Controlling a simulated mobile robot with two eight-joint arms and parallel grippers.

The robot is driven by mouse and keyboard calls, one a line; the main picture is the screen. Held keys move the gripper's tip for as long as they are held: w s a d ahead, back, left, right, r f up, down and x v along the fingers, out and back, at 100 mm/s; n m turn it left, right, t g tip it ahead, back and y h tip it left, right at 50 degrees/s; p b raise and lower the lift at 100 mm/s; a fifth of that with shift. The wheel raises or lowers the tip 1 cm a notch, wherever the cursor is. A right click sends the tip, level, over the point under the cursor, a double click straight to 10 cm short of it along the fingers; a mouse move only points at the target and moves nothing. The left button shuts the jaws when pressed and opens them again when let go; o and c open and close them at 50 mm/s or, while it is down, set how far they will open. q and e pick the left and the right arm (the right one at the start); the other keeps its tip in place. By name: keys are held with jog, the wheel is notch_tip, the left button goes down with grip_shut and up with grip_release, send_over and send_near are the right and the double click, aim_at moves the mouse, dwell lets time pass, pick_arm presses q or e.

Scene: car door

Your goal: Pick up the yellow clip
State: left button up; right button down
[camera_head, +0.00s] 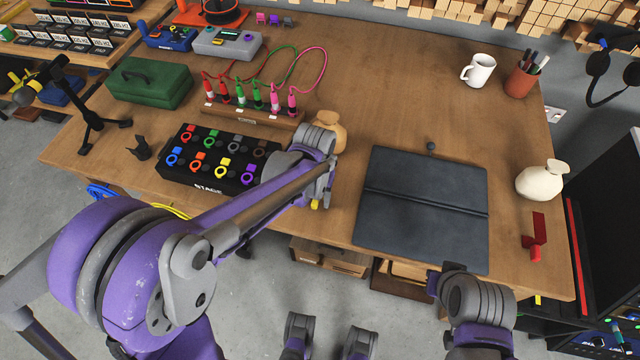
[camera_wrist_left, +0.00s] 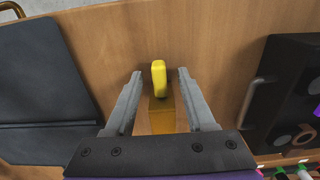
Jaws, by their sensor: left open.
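A small yellow clip (camera_head: 315,204) is near the front edge of the wooden table, just under my left gripper (camera_head: 325,190). In the left wrist view the yellow clip (camera_wrist_left: 158,78) stands out bright between the two grey fingers of the left gripper (camera_wrist_left: 158,78). The fingers are apart, with a gap on both sides of the clip, and do not touch it. A darker yellow-brown part shows below it. My left arm hides some of the table around the clip in the head view. My right arm's end (camera_head: 465,292) is at the table's front right; its fingers cannot be made out.
A black box with coloured clips (camera_head: 190,180) lies left of the left gripper. A dark folded mat (camera_head: 420,215) lies to the right. A red clip (camera_head: 537,232) and a cream vase (camera_head: 541,182) are at the right.

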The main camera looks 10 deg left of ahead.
pick_arm(q)
jog(key=shift+c, duration=0.3)
grip_shut()
jog(key=shift+r, duration=0.2)
